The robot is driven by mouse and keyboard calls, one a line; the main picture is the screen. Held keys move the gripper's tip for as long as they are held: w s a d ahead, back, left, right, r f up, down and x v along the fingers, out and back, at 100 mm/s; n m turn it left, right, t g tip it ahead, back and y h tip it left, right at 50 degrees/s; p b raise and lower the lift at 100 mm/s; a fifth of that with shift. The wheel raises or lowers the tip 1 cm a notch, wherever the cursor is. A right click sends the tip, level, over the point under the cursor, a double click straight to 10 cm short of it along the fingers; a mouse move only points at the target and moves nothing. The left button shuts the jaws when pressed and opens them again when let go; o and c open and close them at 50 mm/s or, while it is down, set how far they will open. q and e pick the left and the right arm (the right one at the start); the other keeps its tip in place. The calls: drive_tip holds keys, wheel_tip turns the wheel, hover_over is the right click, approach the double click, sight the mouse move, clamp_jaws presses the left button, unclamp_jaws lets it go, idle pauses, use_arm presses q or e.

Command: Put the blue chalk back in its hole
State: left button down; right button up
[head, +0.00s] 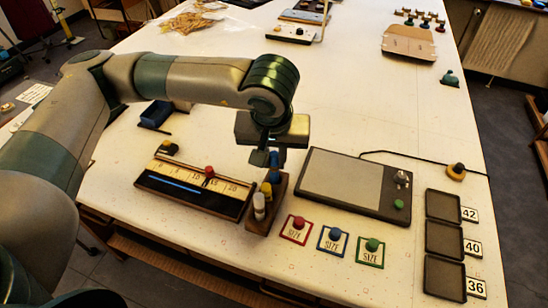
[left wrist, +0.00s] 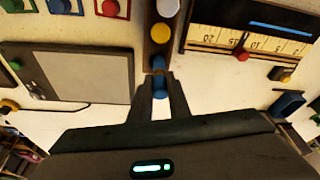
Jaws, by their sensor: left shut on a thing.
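The blue chalk (head: 274,178) is at the far end of the dark wooden chalk holder (head: 259,226). My left gripper (head: 271,164) is shut on it from above. In the left wrist view blue shows just past the fingertips (left wrist: 159,74) and again between the fingers. The chalk looks upright over the holder's end. I cannot tell whether its lower end is inside a hole. A yellow chalk (head: 266,189) and white chalk (head: 258,205) stand in the holder, nearer the front. My right gripper is not in view.
A ruler box (head: 190,202) with a red knob lies close left of the holder. A grey tablet (head: 345,180) lies to the right. Red, blue and green knobs on SIZE cards (head: 333,240) are in front. Dark trays (head: 443,240) are at the far right.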

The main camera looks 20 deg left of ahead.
use_arm(q)
drive_tip(key=shift+s+a+f+b, duration=0.1)
drive_tip(key=shift+a+f+b, duration=0.45)
drive_tip(key=shift+f+b, duration=0.25)
idle(0.6)
drive_tip(key=c, duration=1.7)
unclamp_jaws()
drive_tip(key=shift+o, duration=0.8)
drive_tip(key=shift+a, duration=0.2)
drive_tip(key=shift+d+r, duration=0.2)
drive_tip(key=shift+d, duration=0.05)
drive_tip(key=shift+d+r+p, duration=0.15)
drive_tip(key=shift+r+p, duration=0.15)
drive_tip(key=shift+r, duration=1.4)
drive_tip(key=shift+d+r+p, duration=0.15)
drive_tip(key=shift+r+p, duration=0.15)
drive_tip(key=shift+r, duration=1.35)
